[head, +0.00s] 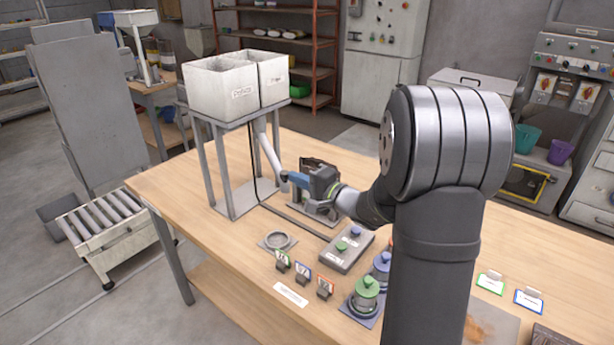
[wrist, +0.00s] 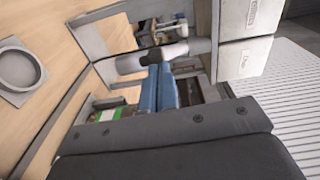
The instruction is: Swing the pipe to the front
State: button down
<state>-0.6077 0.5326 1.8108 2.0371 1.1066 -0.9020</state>
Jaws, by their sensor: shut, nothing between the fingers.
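The pale grey pipe (head: 267,152) slants down from under the white twin hopper (head: 215,95) on its grey stand in the head view. My gripper (head: 287,177) has blue fingers that are shut and empty, with the tips at the pipe's lower end. In the wrist view the pipe (wrist: 190,48) lies across the picture just beyond the fingertips (wrist: 160,72). I cannot tell whether the tips touch it.
A round ring on a plate (head: 277,241), a button box (head: 346,249), small clips with tags (head: 302,274) and green-topped and blue-topped jars (head: 366,290) stand on the wooden table. The stand's legs (head: 225,175) are close to the pipe. Bare wood lies at the table's left.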

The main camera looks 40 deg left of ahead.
jog(key=s, duration=0.1)
jog(key=s+a, duration=0.1)
jog(key=s, duration=0.1)
jog(key=shift+s+a, duration=0.25)
jog(key=shift+a, duration=0.05)
jog(key=d, duration=0.1)
jog(key=w+d, duration=0.2)
jog(key=d, duration=0.1)
jog(key=shift+r, duration=0.1)
jog(key=s+d, duration=0.3)
jog(key=d, duration=0.6)
jog(key=shift+s, duration=0.15)
jog(key=shift+r, duration=0.1)
